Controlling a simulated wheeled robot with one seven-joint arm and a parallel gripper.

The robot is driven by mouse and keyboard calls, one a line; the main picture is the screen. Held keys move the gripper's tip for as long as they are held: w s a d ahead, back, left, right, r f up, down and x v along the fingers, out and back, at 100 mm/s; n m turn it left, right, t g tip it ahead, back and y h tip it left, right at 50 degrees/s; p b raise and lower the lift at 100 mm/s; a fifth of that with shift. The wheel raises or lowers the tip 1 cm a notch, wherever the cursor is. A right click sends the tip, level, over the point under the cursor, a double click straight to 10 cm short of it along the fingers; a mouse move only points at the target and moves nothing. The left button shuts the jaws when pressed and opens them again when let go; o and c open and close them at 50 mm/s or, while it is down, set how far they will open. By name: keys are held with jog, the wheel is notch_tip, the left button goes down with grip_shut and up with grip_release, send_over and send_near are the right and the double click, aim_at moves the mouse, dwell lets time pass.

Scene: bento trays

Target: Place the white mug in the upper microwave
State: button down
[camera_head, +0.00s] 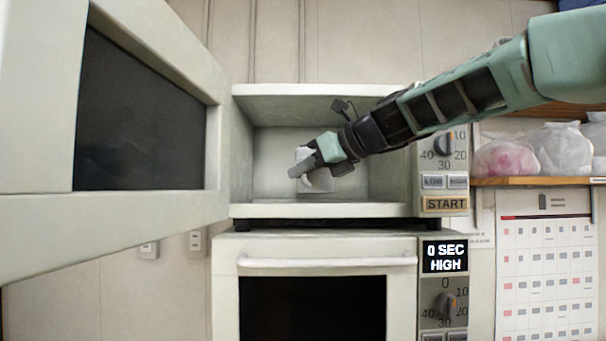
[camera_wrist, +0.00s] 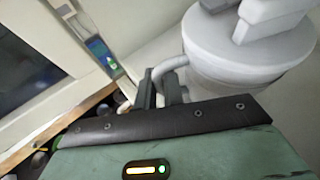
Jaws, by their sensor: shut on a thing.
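The white mug (camera_head: 318,181) is inside the open cavity of the upper microwave (camera_head: 285,211), near its middle. My gripper (camera_head: 308,168) reaches in from the right and is shut on the mug, partly covering it. In the wrist view the mug (camera_wrist: 235,62) fills the upper right, and its curved handle (camera_wrist: 168,70) runs between the fingers of my gripper (camera_wrist: 160,92). I cannot tell whether the mug's base touches the cavity floor. The microwave door (camera_head: 215,120) stands wide open to the left.
A lower microwave (camera_head: 330,248) with its door shut stands directly below; its display reads 0 SEC HIGH. The upper control panel (camera_head: 445,165) borders the cavity on the right. A shelf with bags (camera_head: 560,150) and a calendar (camera_head: 545,260) are further right.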

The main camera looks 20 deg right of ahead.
aim_at(303, 188)
jog(key=w, duration=0.2)
jog(key=w+d+p, duration=0.1)
jog(key=w, duration=0.1)
jog(key=shift+d+r, duration=0.1)
jog(key=shift+r, duration=0.05)
jog(key=shift+f, duration=0.55)
jog(key=shift+s+f, duration=0.1)
jog(key=shift+f, duration=0.2)
jog(key=shift+f, duration=0.1)
jog(key=c, duration=1.5)
grip_release()
jog(key=shift+f, duration=0.1)
jog(key=shift+s+d+r, duration=0.1)
jog(key=shift+s+r, duration=0.05)
jog(key=shift+r, duration=0.05)
jog(key=b+v, duration=0.2)
jog(key=v, duration=0.9)
jog(key=shift+s+d+r, duration=0.15)
jog(key=shift+s, duration=0.15)
